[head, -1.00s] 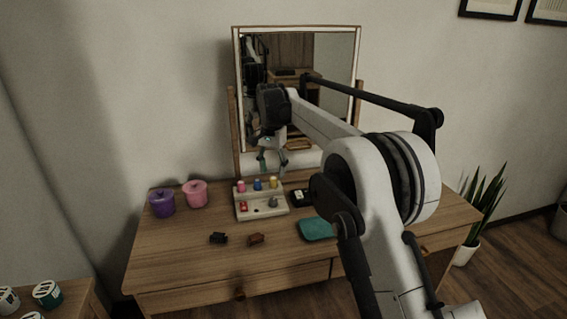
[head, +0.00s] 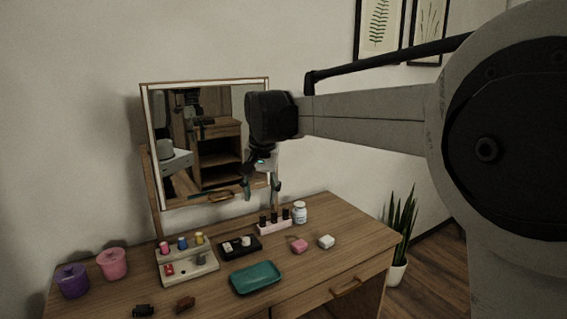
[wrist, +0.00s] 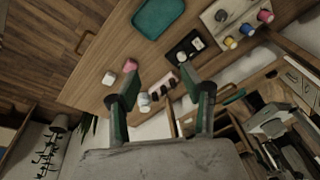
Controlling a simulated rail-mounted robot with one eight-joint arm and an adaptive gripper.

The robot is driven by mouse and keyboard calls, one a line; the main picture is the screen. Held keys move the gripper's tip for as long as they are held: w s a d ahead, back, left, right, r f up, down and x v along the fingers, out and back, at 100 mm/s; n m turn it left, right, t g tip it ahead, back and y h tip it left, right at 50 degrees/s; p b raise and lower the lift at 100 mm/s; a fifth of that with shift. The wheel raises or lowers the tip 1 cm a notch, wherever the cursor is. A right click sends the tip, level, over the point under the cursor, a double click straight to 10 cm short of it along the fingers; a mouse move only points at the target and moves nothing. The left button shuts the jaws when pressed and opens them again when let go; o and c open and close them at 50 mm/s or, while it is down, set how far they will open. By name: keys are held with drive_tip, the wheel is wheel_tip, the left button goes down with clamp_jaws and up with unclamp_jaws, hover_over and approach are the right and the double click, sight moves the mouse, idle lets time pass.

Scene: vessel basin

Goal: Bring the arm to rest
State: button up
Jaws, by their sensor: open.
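My gripper (head: 262,188) hangs from my outstretched arm in front of the mirror, above the back part of the wooden dressing table (head: 225,292). It points down and its fingers are apart. In the wrist view my gripper (wrist: 160,92) shows two green-padded fingers spread wide, with nothing held between them. Beyond the fingertips lie the tabletop and a pink rack (wrist: 163,84) with dark bottles. The fingers appear clear of the table and its objects.
A mirror (head: 200,140) stands close behind my gripper. Below are a teal tray (head: 256,278), a beige organizer (head: 186,262), a black tray (head: 240,247), a white jar (head: 299,212) and pink and white blocks. A plant (head: 399,235) stands right.

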drive_tip(key=s+d+r+t, duration=0.2)
drive_tip(key=s+d, duration=1.3)
drive_tip(key=d, duration=0.1)
drive_tip(key=s+d+f+t, duration=0.1)
drive_tip(key=s+d+f, duration=0.2)
drive_tip(key=s, duration=0.3)
drive_tip(key=s+d+f+t, duration=0.1)
drive_tip(key=s+d+f, duration=0.2)
drive_tip(key=s, duration=0.3)
drive_tip(key=s+d+f+n+t, duration=0.1)
drive_tip(key=s+d+f, duration=0.3)
drive_tip(key=s, duration=0.2)
drive_tip(key=shift+s+f+h, duration=0.25)
drive_tip(key=shift+f+h, duration=0.05)
drive_tip(key=shift+h, duration=0.1)
